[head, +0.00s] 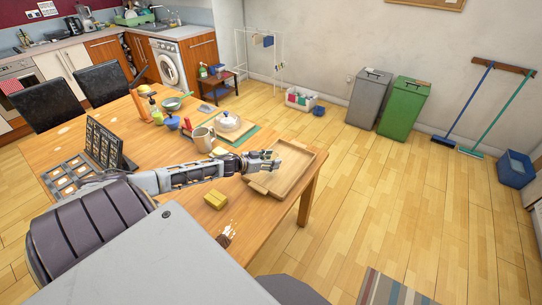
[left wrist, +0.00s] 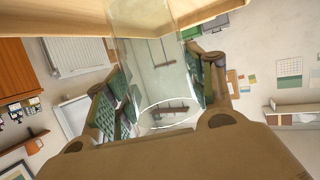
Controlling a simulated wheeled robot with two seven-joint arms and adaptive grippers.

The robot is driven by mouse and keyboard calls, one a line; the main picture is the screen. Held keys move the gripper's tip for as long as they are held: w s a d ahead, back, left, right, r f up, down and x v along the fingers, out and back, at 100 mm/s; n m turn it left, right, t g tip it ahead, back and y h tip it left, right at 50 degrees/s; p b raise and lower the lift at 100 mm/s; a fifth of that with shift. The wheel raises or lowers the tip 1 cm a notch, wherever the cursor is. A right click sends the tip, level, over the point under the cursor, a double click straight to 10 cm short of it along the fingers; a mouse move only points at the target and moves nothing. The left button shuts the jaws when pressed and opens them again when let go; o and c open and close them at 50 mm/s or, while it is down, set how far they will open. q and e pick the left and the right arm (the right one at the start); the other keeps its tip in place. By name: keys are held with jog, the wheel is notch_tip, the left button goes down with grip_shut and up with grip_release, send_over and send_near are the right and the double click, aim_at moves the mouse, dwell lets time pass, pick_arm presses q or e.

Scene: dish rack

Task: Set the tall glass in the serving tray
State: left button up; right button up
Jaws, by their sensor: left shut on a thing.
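My left gripper (head: 268,161) reaches in from the left over the wooden serving tray (head: 287,176) near the table's right end. In the left wrist view its two padded fingers (left wrist: 160,92) are shut on the clear tall glass (left wrist: 160,62). The glass's round rim shows as a white ellipse, and its body runs up the picture towards a wooden surface. The glass is hard to make out in the head view. I cannot tell whether it touches the tray. My right gripper is in neither view.
A yellow block (head: 215,199) lies near the front edge, left of the tray. The tray lies close to the table's right edge.

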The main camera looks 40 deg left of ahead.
pick_arm(q)
jog(key=shift+f, duration=0.6)
jog(key=shift+f+b, duration=0.15)
jog(key=shift+b, duration=0.15)
jog(key=shift+f, duration=0.55)
jog(key=shift+f+b, duration=0.3)
jog(key=shift+b, duration=0.05)
dwell(0.5)
jog(key=o, duration=1.3)
jog(key=shift+c, duration=0.2)
jog(key=shift+s+a, duration=0.1)
jog(key=shift+s, duration=0.15)
jog(key=shift+v, duration=5.75)
jog(key=shift+r, duration=0.1)
